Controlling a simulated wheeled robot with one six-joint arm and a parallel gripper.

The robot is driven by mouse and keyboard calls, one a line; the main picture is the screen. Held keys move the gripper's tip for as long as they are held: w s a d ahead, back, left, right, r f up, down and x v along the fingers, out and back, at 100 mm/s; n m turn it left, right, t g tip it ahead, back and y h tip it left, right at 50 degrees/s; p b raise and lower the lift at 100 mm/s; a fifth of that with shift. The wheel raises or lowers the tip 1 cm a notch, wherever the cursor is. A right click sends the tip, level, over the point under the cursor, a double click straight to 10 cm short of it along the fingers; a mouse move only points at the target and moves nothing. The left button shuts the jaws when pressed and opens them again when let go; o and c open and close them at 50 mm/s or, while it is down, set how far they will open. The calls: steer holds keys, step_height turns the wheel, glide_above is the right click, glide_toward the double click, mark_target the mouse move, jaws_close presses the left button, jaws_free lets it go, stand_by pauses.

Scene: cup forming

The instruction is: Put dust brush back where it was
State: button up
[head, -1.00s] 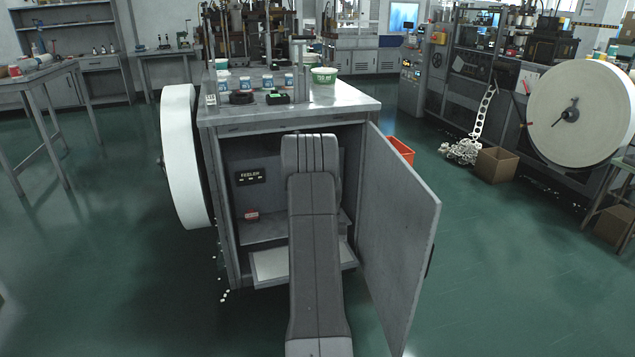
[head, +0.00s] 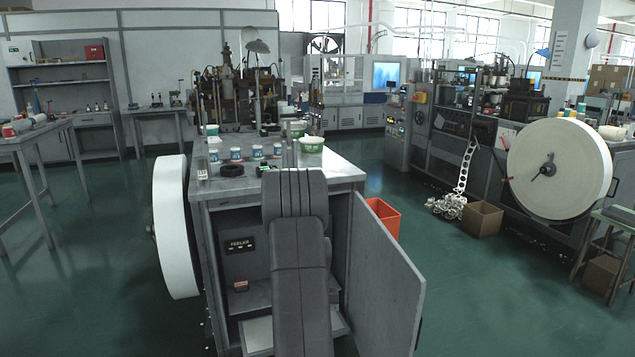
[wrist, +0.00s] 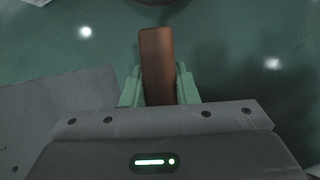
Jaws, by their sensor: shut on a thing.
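In the wrist view, a brown wooden piece (wrist: 158,50), which looks like the dust brush's handle, stands between the two green fingers of my gripper (wrist: 158,88). My gripper is shut on it. The bristles cannot be made out. The green floor shows below it. In the head view, my arm hides the gripper and the brush. My arm stands in front of the open grey cabinet (head: 205,225).
The cabinet door (head: 383,280) is open to the right. Inside are a black FEELER box (head: 240,245) and a small red item (head: 240,286). Cups (head: 257,151) and a green-white bowl (head: 311,144) stand on top. An orange bin (head: 384,217) is beside it.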

steer(key=r+p, duration=0.1)
steer(key=p, duration=0.1)
steer(key=s+r+p, duration=0.1)
steer(key=r+p, duration=0.1)
steer(key=p, duration=0.1)
steer(key=shift+r, duration=0.1)
steer(key=r+p, duration=0.1)
steer(key=p, duration=0.2)
steer(key=shift+s+p, duration=0.3)
steer(key=shift+p, duration=0.1)
